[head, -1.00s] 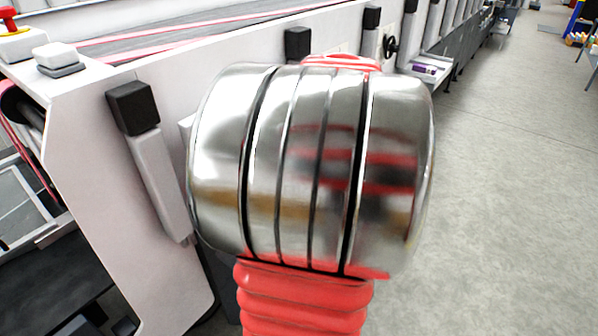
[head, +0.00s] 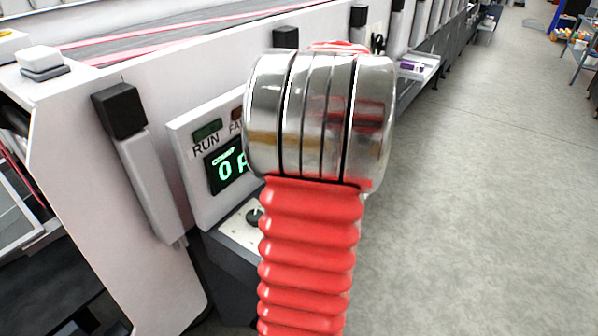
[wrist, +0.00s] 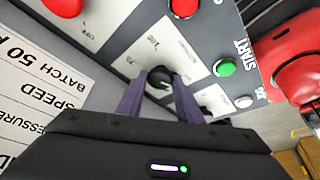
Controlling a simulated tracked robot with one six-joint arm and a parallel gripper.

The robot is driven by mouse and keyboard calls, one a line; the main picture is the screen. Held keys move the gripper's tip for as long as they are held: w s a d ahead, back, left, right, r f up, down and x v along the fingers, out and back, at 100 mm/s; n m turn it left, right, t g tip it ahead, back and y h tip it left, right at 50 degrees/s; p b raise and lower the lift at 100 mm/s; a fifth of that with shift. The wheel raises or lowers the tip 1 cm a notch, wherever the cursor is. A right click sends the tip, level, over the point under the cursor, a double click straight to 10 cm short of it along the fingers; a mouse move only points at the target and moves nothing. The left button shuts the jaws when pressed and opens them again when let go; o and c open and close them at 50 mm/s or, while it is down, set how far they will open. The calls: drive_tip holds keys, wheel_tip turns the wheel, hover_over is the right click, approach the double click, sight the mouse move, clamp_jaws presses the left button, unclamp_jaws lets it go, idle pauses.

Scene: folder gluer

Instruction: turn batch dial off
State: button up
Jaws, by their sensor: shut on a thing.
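In the wrist view a black dial (wrist: 160,74) stands on a pale label plate of the control panel, with small markings that I cannot read for certain. My gripper (wrist: 161,92) is shut on this dial, one dark finger on each side of it. In the head view my arm hides the gripper.
Close to the dial are a green START button (wrist: 226,68), a red button (wrist: 184,8), a white button (wrist: 243,101) and a larger red one at upper left (wrist: 64,6). A grey guard arm (head: 156,185) stands left of the display.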

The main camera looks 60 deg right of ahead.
drive_tip(key=shift+n, duration=0.5)
drive_tip(key=o, duration=1)
drive_tip(key=shift+d+r, duration=0.1)
drive_tip(key=v, duration=1.3)
drive_tip(key=shift+d+r, duration=0.25)
drive_tip(key=shift+r, duration=0.05)
